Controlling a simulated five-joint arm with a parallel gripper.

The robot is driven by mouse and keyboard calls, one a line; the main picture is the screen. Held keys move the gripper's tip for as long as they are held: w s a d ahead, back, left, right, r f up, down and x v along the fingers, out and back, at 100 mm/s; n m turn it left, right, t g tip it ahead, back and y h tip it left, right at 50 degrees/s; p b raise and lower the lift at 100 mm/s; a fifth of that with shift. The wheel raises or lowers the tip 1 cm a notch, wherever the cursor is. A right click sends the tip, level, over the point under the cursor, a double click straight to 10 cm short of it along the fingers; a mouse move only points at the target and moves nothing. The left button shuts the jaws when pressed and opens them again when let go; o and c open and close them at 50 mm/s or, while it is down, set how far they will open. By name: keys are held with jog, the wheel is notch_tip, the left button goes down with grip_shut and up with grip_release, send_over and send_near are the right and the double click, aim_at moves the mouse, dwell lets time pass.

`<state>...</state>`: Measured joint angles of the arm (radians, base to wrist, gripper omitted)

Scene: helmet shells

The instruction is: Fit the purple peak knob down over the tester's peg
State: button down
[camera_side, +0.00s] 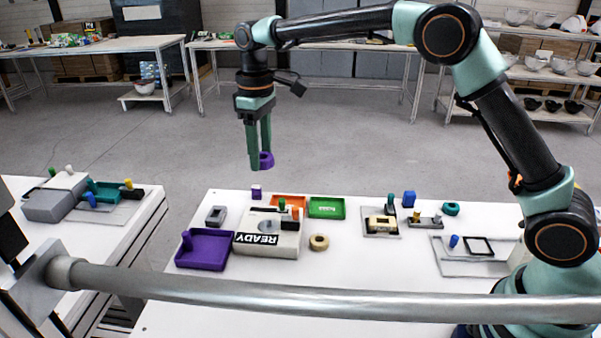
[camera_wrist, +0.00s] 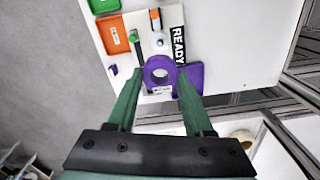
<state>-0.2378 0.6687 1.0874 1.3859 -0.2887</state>
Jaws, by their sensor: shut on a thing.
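The purple peak knob (camera_side: 267,160), a thick ring with a hole, is held between the fingertips of my gripper (camera_side: 260,167), high above the table. The tester (camera_wrist: 151,24) also shows beyond the knob in the wrist view. A small grey post stands on its top; I cannot tell clearly whether that is the peg.
A purple tray (camera_side: 223,263) lies left of the tester. An orange tray (camera_side: 290,199) and a green tray (camera_side: 327,208) lie behind it. Green and orange-topped uprights stand on the tester. A tan ring (camera_side: 319,242) lies at its right. The air around my gripper is clear.

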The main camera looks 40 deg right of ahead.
aim_at(266, 220)
notch_tip(266, 220, down, 16)
jog(key=shift+f, duration=0.1)
dwell(0.4)
jog(key=shift+c, duration=1.4)
grip_release()
